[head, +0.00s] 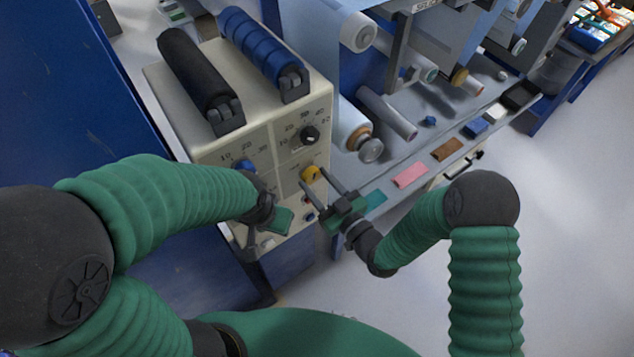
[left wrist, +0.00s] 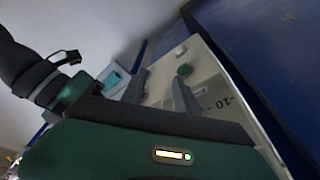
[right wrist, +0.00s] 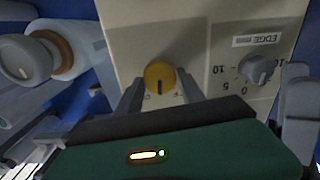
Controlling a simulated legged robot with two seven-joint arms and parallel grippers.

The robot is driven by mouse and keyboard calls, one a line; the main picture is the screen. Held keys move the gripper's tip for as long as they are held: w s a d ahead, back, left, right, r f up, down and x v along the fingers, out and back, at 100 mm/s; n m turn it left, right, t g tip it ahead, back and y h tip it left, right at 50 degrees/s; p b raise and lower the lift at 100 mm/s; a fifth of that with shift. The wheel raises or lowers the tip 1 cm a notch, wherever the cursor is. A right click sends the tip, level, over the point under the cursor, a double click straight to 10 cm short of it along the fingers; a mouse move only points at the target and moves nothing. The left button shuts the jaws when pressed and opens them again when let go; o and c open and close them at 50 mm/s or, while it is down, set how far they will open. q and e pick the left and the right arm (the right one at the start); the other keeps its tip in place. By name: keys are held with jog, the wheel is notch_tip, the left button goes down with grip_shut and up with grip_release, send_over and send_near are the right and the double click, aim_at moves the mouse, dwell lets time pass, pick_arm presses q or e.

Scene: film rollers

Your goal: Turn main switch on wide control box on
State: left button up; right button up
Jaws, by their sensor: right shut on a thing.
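The wide control box (head: 285,118) is cream with dials on its front face. A yellow round knob with a dark pointer mark (right wrist: 159,76), low on the panel, also shows in the head view (head: 310,173). My right gripper (head: 316,179) is at the panel, its fingers on either side of the yellow knob and shut on it. My left gripper (left wrist: 160,92) is in front of the panel's lower left, fingers apart and nothing visibly held. A green button (left wrist: 184,70) shows beyond its fingers in the left wrist view. My left arm hides part of the panel.
A black roller (head: 198,80) and a blue roller (head: 258,48) lie on top of the box. Machine rollers (head: 357,130) stand close on the right. Floor at right is clear.

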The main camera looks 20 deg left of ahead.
jog(key=m, duration=0.5)
jog(key=shift+d+f+m, duration=0.1)
jog(key=shift+f+m, duration=0.2)
jog(key=shift+s, duration=0.1)
dwell(0.3)
jog(key=o, duration=1.4)
jog(key=shift+r, duration=0.2)
jog(key=shift+c, duration=0.2)
jog(key=v, duration=1.6)
jog(key=shift+s+d+b, duration=0.15)
jog(key=shift+d+b, duration=0.25)
jog(key=shift+b, duration=0.05)
jog(key=shift+f, duration=0.1)
